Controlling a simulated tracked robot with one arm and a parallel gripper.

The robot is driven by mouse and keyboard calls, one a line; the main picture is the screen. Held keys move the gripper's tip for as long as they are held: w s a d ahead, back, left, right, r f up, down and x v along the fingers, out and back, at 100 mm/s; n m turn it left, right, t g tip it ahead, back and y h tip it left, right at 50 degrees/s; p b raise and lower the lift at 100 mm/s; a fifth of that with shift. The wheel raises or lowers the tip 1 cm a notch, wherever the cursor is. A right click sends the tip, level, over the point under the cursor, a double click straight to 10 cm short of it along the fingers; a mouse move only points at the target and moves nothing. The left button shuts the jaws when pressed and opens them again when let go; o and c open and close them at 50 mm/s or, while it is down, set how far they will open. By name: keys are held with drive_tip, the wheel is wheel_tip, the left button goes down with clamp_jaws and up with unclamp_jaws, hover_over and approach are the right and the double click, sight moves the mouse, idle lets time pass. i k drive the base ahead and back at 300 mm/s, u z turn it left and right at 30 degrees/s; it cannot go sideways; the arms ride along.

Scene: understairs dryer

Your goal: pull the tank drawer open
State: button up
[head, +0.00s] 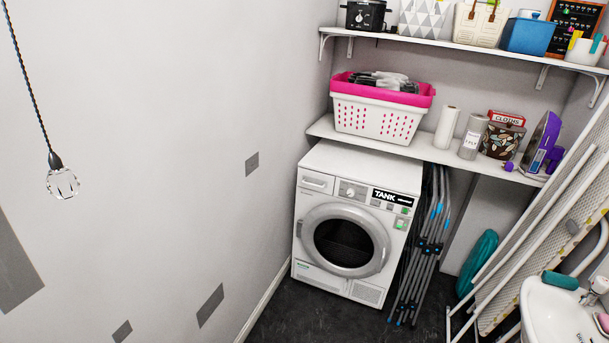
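The dryer (343,222) stands on the dark floor in the corner, white with a round grey-rimmed door (344,240). The tank drawer (316,182) is the panel with a recessed handle at the dryer's top left. It looks flush with the front, so closed. A dial (351,191) sits to its right, then a black label reading TANK (392,197). My gripper does not show in this view.
A shelf (425,147) with a pink and white basket (380,106) runs above the dryer. Folded grey airer poles (425,245) stand right of it. An ironing board (545,235) leans near a white basin (552,312). A bulb (62,182) hangs at left. Floor in front looks clear.

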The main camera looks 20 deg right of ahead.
sight(306, 178)
drive_tip(key=u, duration=0.1)
drive_tip(key=i, duration=0.8)
drive_tip(key=z, duration=1.55)
drive_tip(key=i, duration=2.1)
drive_tip(key=u, duration=1.35)
